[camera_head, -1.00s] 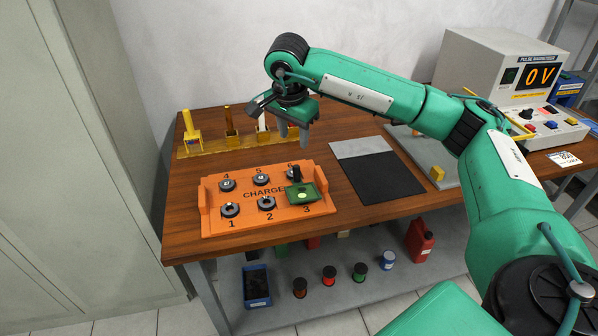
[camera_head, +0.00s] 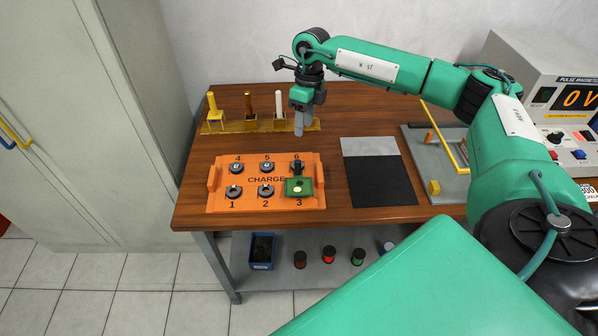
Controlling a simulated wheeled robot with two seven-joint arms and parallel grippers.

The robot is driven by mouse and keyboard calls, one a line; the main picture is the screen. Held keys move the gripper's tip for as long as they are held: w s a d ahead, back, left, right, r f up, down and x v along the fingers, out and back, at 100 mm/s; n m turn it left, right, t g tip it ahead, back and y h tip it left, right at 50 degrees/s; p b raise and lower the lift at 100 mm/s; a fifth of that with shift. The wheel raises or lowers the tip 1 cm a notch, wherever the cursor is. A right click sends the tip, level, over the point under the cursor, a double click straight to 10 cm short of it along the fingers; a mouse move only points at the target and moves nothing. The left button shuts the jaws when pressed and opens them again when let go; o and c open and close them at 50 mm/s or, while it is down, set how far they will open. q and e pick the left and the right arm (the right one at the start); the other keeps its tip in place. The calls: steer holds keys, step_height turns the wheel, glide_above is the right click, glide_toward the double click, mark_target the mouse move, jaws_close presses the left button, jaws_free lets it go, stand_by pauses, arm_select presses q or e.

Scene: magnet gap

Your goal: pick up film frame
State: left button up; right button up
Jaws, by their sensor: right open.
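The film frame, a small flat green frame (camera_head: 291,187) with a pale yellow spot, lies at place 3 of the orange charge tray (camera_head: 222,203), at its front right. A dark piece stands just behind it at place 6. My right gripper (camera_head: 299,130) is open and empty. It points down over the table behind the tray, apart from the green frame. Its fingers line up in this view, so their gap is hidden. My left gripper is not in view.
A yellow rack (camera_head: 240,127) with upright pieces stands at the back left, close to my right gripper. A black and grey mat (camera_head: 381,181) lies right of the tray. A grey board (camera_head: 447,188) and the pulse magnetizer (camera_head: 555,84) are farther right. Bare wood separates tray and mat.

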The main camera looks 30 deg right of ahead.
mark_target(298, 161)
steer(key=f, duration=0.2)
steer(key=a+f+p, duration=0.1)
steer(key=f, duration=0.5)
steer(key=shift+s+a+f+p, duration=0.1)
steer(key=shift+s+a+p, duration=0.15)
steer(key=shift+s+p, duration=0.1)
steer(key=f, duration=0.1)
steer(key=f+p, duration=0.1)
steer(key=f, duration=0.1)
steer(key=a+f, duration=0.1)
steer(key=f, duration=0.1)
steer(key=shift+p, duration=0.4)
steer(key=shift+f, duration=0.25)
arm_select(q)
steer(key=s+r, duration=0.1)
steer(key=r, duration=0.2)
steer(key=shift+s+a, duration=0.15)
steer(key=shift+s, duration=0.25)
arm_select(e)
jaws_close()
